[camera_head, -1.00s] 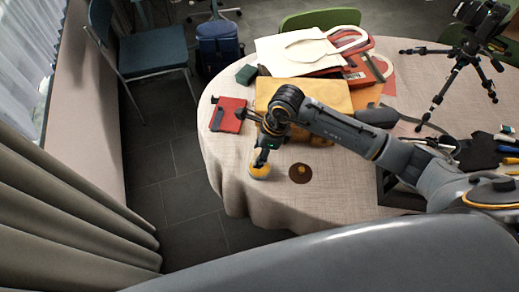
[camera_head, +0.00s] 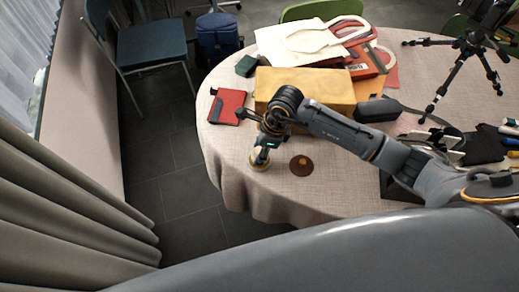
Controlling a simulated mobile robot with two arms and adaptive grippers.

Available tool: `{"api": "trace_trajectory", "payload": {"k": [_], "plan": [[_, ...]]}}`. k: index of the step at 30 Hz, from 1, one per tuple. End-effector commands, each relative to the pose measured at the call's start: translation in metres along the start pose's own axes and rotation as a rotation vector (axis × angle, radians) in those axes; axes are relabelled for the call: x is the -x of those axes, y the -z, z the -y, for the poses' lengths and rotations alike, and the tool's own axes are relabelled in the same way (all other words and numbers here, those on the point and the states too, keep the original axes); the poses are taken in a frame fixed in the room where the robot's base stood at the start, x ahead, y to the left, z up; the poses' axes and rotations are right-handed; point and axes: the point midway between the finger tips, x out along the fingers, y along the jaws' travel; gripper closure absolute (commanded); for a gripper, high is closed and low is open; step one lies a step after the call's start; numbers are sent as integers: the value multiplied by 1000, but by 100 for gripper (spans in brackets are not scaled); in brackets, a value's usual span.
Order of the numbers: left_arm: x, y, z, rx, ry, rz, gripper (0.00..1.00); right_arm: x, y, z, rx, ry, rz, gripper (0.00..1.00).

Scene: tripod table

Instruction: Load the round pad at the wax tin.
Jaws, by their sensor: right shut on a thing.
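The wax tin (camera_head: 257,168), a small round tin with a pale rim and yellowish contents, stands near the left front edge of the table. My right gripper (camera_head: 262,155) points down over it and covers much of it. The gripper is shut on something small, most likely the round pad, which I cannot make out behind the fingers. The fingertips look right at the tin's top; whether they touch the wax I cannot tell. My left gripper is not in view.
A brown disc (camera_head: 301,166) with a lighter spot lies just right of the tin. A red notebook (camera_head: 228,106), a yellow block (camera_head: 310,88) and pale bag-like shapes (camera_head: 295,45) lie behind. A black tripod (camera_head: 462,65) stands at the right. The table's front edge is close.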

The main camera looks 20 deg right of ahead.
Motion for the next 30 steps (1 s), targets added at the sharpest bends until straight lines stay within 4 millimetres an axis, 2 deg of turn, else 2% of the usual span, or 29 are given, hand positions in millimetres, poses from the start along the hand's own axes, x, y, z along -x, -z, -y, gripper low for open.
{"api": "trace_trajectory", "payload": {"k": [30], "plan": [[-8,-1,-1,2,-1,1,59,-8,2,0,0,1,0,78]]}}
